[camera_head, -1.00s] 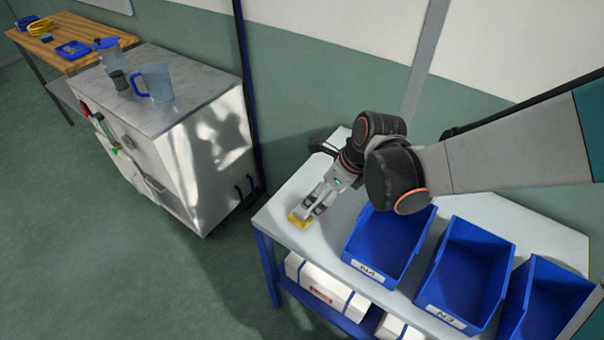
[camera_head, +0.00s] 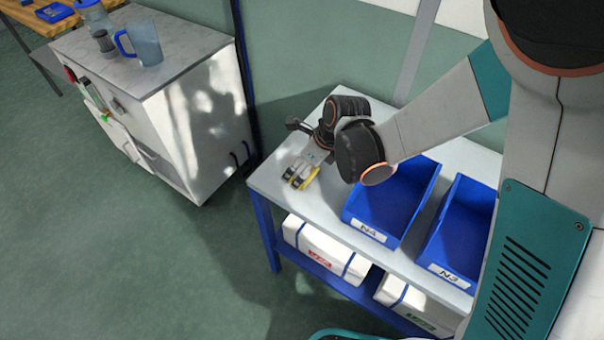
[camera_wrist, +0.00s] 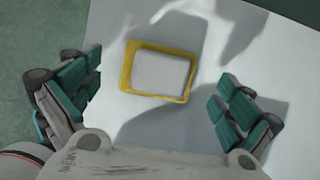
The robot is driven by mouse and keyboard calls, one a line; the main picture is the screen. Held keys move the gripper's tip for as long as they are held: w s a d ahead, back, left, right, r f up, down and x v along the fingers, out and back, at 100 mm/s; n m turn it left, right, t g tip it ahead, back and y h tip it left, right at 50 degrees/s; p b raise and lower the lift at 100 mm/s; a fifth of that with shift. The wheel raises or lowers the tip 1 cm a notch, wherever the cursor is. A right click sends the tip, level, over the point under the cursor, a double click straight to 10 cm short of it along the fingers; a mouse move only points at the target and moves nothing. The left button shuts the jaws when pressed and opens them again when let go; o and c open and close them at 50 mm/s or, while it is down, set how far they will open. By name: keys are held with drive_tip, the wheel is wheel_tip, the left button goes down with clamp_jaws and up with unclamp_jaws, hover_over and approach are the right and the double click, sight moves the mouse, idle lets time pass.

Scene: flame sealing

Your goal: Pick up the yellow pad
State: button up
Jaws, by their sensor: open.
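The yellow pad (camera_wrist: 128,72) lies flat on the white table (camera_wrist: 215,55) in the wrist view, with a pale grey-white block or face on its middle. My gripper (camera_wrist: 160,98) is open, with one teal-padded finger to the left of the pad and one to the right, both apart from it. In the head view, the yellow pad (camera_head: 301,184) shows only as small patches, mostly hidden by my gripper (camera_head: 299,175) above it, near the table's left end.
Blue bins labelled N4 (camera_head: 395,200) and N3 (camera_head: 458,230) stand on the table right of my gripper. White boxes (camera_head: 325,255) lie on the lower shelf. A white cabinet (camera_head: 190,120) with a jug (camera_head: 146,45) stands to the left across a floor gap.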

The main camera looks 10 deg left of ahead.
sight(302, 166)
drive_tip(key=shift+x, duration=1.2)
drive_tip(key=c, duration=1.2)
drive_tip(key=shift+c, duration=0.2)
drive_tip(key=shift+r, duration=0.15)
wheel_tip(302, 166, up, 20)
drive_tip(key=p, duration=0.7)
drive_tip(key=shift+s, duration=0.1)
